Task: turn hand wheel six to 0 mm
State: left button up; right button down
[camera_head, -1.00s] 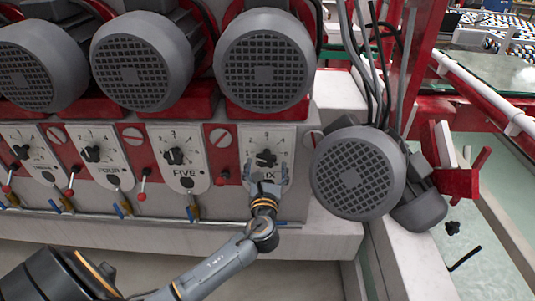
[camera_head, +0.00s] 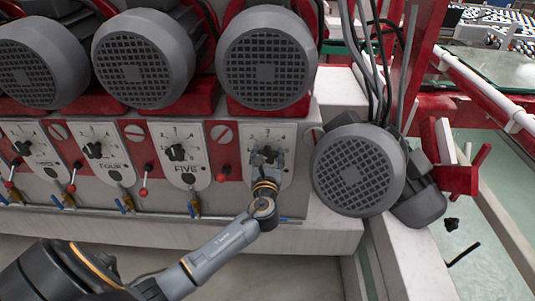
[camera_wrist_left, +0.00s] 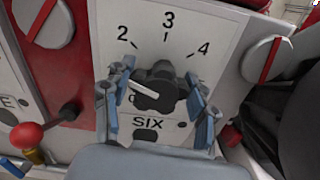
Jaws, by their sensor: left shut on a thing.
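Hand wheel six is a black lobed knob (camera_wrist_left: 158,84) with a white pointer line, on a white dial plate (camera_wrist_left: 185,22) marked SIX. In the left wrist view, the pointer aims left and slightly up, below the 2. The 3 and 4 show above the knob; the marks near the left finger are partly hidden. My left gripper (camera_wrist_left: 160,88) is shut on the knob, one finger at each side. In the head view, my left gripper (camera_head: 267,158) covers much of the knob. My right gripper is not in view.
Dial plate five (camera_head: 187,140) and others stand to the left, with red-tipped levers (camera_head: 143,192) between them. Large grey motors (camera_head: 266,60) hang above. Another motor (camera_head: 357,172) juts out close to the right of dial six. A thin rail (camera_head: 120,212) runs below.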

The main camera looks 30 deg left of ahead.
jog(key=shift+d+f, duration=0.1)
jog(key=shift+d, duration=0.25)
pick_arm(q)
jog(key=shift+n, duration=0.4)
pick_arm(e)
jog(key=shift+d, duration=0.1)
pick_arm(q)
jog(key=shift+n+b, duration=0.3)
jog(key=n+b, duration=0.1)
jog(key=n, duration=0.2)
jog(key=n+b, duration=0.1)
jog(key=n, duration=0.2)
jog(key=shift+s+a+f+b, duration=0.1)
jog(key=shift+a+f+b, duration=0.05)
jog(key=shift+b, duration=0.15)
jog(key=n+b, duration=0.3)
jog(key=n, duration=0.3)
jog(key=shift+a+f, duration=0.1)
jog(key=shift+n+b, duration=0.45)
jog(key=shift+n, duration=0.85)
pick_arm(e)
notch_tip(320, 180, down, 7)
pick_arm(q)
jog(key=shift+n, duration=0.3)
